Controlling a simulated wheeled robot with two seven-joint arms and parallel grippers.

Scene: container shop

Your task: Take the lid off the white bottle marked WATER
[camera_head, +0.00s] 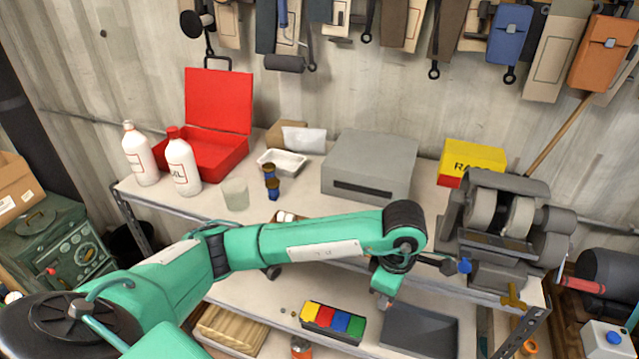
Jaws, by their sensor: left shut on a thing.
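Two white bottles stand at the left end of the bench top. The left one (141,158) has a pale, narrow top with no coloured cap. The other white bottle (183,165) has a red cap. I cannot read WATER on either label. My left arm reaches across the middle to the right, far from both bottles. My left gripper (455,266) is shut on a small blue piece (465,265) that looks like a lid, just in front of the grinder. My right gripper is not in view.
A metal bench (205,204) carries an open red case (217,103), a clear cup (235,193), a white tray (284,160), a grey box (370,168), a yellow box (474,158) and a grinder (500,218). A white container (603,345) with a blue cap is at bottom right.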

